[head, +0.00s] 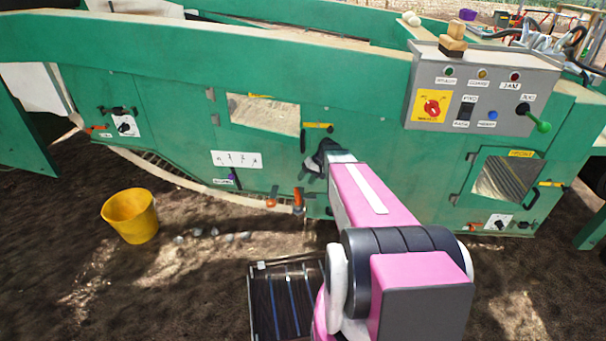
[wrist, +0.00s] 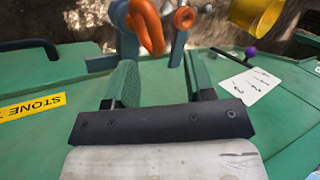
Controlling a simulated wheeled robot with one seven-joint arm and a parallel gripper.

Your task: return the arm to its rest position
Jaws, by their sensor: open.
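My arm (head: 375,205) reaches forward from the lower right of the head view toward the green machine's side. My gripper (head: 314,160) is at the panel below the small window, its fingers partly hidden by its own body. In the wrist view my gripper (wrist: 160,68) is open, its two fingers apart with nothing between them. An orange-handled blue valve (wrist: 150,28) shows just beyond the fingertips; whether they touch it I cannot tell.
The green machine (head: 180,100) fills the view ahead, with a grey control box (head: 480,90) at the upper right. A yellow bucket (head: 131,215) stands on the dirt at left. A dark slatted crate (head: 290,300) lies low, beside my arm. Orange valves (head: 298,200) stick out below the gripper.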

